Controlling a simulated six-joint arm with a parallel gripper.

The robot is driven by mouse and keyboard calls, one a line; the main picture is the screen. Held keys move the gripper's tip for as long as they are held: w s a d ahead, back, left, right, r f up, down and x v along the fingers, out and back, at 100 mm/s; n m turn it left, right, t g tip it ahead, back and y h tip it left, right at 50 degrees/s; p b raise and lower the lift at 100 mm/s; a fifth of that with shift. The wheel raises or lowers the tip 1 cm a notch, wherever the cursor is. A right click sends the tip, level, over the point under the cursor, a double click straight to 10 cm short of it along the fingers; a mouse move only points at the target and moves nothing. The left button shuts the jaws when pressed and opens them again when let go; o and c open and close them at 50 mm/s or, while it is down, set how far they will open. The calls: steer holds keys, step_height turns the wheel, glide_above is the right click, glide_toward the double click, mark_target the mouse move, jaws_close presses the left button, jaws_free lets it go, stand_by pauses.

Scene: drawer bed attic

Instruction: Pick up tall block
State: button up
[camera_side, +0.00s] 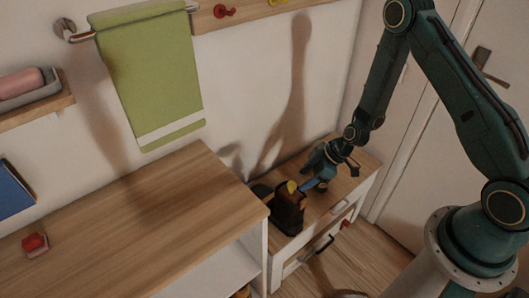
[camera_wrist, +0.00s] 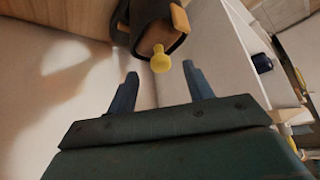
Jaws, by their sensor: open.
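No object that I can surely call the tall block shows in either view. A dark brown upright holder (camera_side: 287,212) stands on the low drawer unit, with a yellow piece (camera_side: 292,187) at its top. In the wrist view the dark holder (camera_wrist: 148,22) has an open mouth, and the yellow knobbed piece (camera_wrist: 160,60) sticks out of it. My gripper (camera_side: 309,186) is just right of the holder's top. In the wrist view my gripper (camera_wrist: 160,72) is open, its two blue fingers apart, with the yellow piece beyond and between the tips. Nothing is held.
The low drawer unit (camera_side: 345,188) has bare wood to the right of the holder. A higher wooden top (camera_side: 150,215) lies left, with a small red block (camera_side: 35,243) on it. A green towel (camera_side: 150,75) hangs above. The wall is close behind.

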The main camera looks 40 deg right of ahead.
mark_target(288, 192)
steer(key=shift+w+a+f, duration=0.1)
steer(key=shift+f, duration=0.1)
steer(key=shift+x, duration=2.5)
steer(key=shift+c, duration=0.3)
jaws_close()
